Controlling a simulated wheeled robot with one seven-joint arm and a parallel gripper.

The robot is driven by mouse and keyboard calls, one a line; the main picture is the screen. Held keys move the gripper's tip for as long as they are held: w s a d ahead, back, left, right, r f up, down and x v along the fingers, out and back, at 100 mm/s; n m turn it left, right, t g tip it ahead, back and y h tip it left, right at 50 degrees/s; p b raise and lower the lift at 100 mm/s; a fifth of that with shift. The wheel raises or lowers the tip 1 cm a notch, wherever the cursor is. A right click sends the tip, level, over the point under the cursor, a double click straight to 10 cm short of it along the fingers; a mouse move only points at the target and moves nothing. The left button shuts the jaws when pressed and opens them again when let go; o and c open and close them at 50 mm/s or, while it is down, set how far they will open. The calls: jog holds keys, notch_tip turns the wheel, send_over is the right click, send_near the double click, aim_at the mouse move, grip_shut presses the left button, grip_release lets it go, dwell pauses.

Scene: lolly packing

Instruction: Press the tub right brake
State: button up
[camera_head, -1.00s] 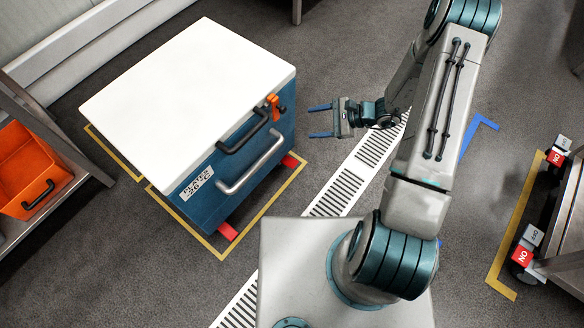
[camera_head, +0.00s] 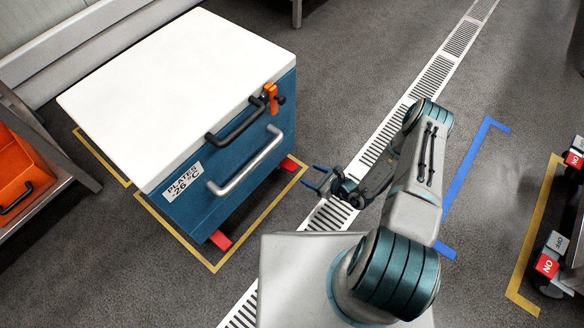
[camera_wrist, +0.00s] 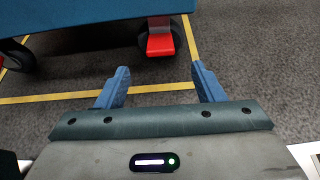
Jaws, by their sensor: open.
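The tub is a blue chest (camera_head: 232,150) with a white lid, a silver handle and a label, at the left of the head view. Its right brake is a red pedal (camera_head: 289,164) low at the near right corner. In the wrist view the right brake (camera_wrist: 160,42) is red, in front of a dark wheel, top centre. The left brake (camera_head: 222,240) is another red pedal. My gripper (camera_head: 314,179) is low, just right of the right brake and apart from it. In the wrist view its blue fingers (camera_wrist: 160,78) are spread and empty, with the brake beyond, between them.
Yellow floor tape (camera_head: 258,222) frames the tub. A white floor grate (camera_head: 330,214) runs past its right side. A rack with an orange bin (camera_head: 14,165) stands left. A cart with ON/OFF brakes (camera_head: 547,265) stands right. The floor between is clear.

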aim_at(293, 167)
jog(key=b+x, duration=0.3)
jog(key=x, duration=0.7)
jog(key=shift+b, duration=0.35)
jog(key=shift+w+a+f, duration=0.15)
jog(key=shift+w+a, duration=0.2)
jog(key=shift+a, duration=0.05)
